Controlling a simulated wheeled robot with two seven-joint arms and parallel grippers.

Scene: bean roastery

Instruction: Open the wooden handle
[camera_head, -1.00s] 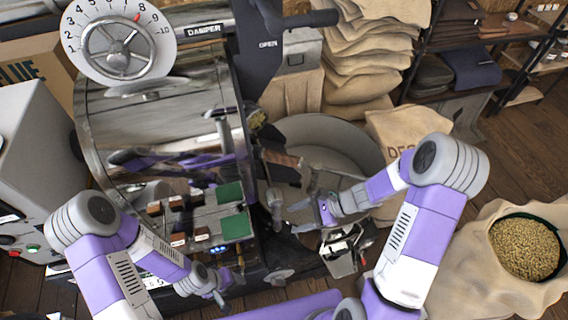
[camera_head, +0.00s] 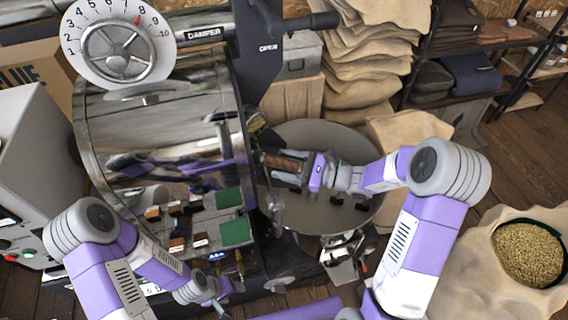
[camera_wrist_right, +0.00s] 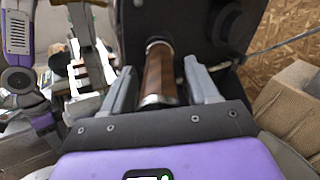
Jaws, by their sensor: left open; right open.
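The wooden handle (camera_head: 282,162) is a brown cylinder with a metal collar on the front of the roaster drum. In the right wrist view the handle (camera_wrist_right: 158,72) points toward me, between the two grey fingers of my right gripper (camera_wrist_right: 163,85). The fingers stand apart on either side of it, with a visible gap. In the head view my right gripper (camera_head: 296,168) is at the handle and partly covers it. My left gripper (camera_head: 222,300) is low at the left, below the control panel, open and away from the handle.
The round cooling tray (camera_head: 325,135) lies behind and below my right gripper. The roaster drum (camera_head: 160,110) with its damper dial (camera_head: 117,50) stands at the left. Burlap sacks (camera_head: 370,60) are stacked behind. An open sack of beans (camera_head: 500,265) stands at the right.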

